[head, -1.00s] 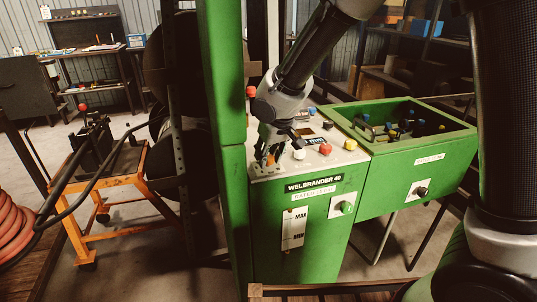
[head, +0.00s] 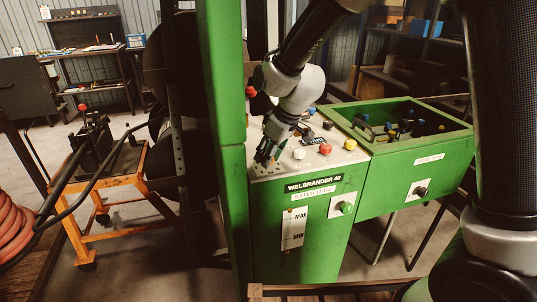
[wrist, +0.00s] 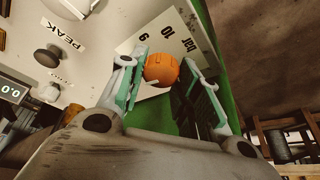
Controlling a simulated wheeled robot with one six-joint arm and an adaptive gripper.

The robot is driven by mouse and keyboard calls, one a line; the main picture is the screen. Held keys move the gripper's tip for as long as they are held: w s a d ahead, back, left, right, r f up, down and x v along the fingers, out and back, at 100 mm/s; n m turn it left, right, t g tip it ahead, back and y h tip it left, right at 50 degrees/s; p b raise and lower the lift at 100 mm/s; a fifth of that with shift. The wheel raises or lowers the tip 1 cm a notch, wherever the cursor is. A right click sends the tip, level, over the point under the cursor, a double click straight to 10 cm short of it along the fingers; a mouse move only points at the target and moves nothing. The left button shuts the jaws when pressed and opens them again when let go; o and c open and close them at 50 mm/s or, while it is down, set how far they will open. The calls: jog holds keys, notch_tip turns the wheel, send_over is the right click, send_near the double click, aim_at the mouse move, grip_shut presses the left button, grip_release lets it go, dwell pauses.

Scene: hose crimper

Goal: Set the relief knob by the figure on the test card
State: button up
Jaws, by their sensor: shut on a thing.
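The relief knob is an orange round cap (wrist: 161,69), seen in the wrist view between the two finger pads of my gripper (wrist: 164,66). Both pads touch its sides, so my gripper is shut on it. A white plate with black figures, "bar" and "10" among them (wrist: 165,35), lies beside and behind the knob. In the head view my gripper (head: 264,158) is at the front left corner of the white panel top (head: 335,157) and hides the knob. I cannot tell which printed card is the test card.
A "PEAK" label (wrist: 65,33) and a small display reading 0.0 (wrist: 12,91) are on the panel. Red (head: 325,149), white (head: 299,153) and yellow (head: 350,144) buttons stand right of my gripper. A green post (head: 222,150) rises close on the left.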

jog(key=shift+n, duration=0.6)
jog(key=shift+g, duration=0.3)
jog(key=o, duration=1)
jog(key=shift+r, duration=0.1)
jog(key=v, duration=1.1)
jog(key=shift+d+r, duration=0.3)
jog(key=shift+d, duration=0.05)
